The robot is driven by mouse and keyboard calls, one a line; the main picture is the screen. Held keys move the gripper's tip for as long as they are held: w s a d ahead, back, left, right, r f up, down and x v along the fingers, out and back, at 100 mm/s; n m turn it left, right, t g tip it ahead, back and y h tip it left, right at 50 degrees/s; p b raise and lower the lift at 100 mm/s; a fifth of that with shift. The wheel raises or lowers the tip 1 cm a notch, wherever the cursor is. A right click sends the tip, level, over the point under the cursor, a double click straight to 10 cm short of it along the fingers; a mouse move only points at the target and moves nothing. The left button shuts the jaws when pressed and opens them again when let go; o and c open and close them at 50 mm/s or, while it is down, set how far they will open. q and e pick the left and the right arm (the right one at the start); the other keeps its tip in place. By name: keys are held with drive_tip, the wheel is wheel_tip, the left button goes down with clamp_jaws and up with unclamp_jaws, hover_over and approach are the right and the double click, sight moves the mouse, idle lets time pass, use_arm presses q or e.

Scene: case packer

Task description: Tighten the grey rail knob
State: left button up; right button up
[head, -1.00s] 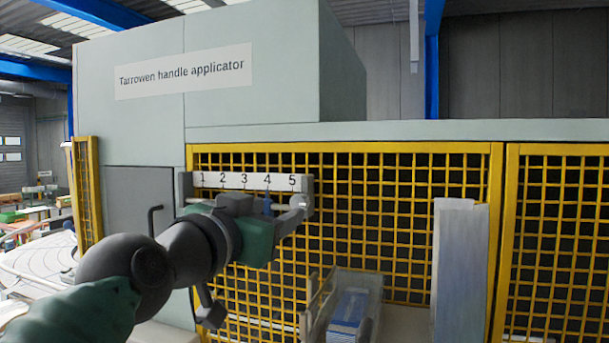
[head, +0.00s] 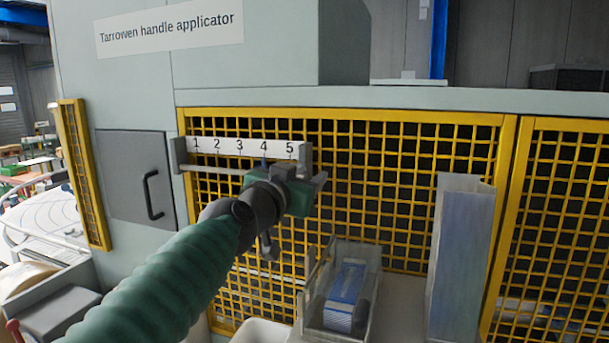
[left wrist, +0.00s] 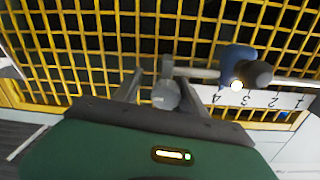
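The light-grey rail knob (left wrist: 165,95) is at the rail's end near the 5 in the left wrist view. My left gripper (left wrist: 163,88) has its fingers apart, one on each side of the knob, with gaps visible. In the head view my left gripper (head: 318,183) is in front of the rail's right end and hides the knob. The rail (head: 215,169) runs below a white scale (head: 228,147) marked 1 to 5. A blue slider with a dark knob (left wrist: 258,73) sits on the rail near 4. My right gripper is not in view.
A yellow mesh guard (head: 400,160) stands right behind the rail. Below are a grey tray (head: 370,288) holding blue flat pieces (head: 346,292) and a tall metal chute (head: 460,250). A cabinet door with a black handle (head: 151,195) is at left.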

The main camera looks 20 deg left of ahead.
use_arm(q)
drive_tip(key=shift+s+a+r, duration=0.3)
drive_tip(key=shift+s+a, duration=0.3)
drive_tip(key=shift+s, duration=0.1)
drive_tip(key=c, duration=0.4)
drive_tip(key=shift+s+a, duration=0.1)
drive_tip(key=c, duration=0.3)
clamp_jaws()
drive_tip(key=shift+d+r, duration=0.1)
drive_tip(key=shift+d, duration=0.2)
drive_tip(key=shift+a, duration=0.1)
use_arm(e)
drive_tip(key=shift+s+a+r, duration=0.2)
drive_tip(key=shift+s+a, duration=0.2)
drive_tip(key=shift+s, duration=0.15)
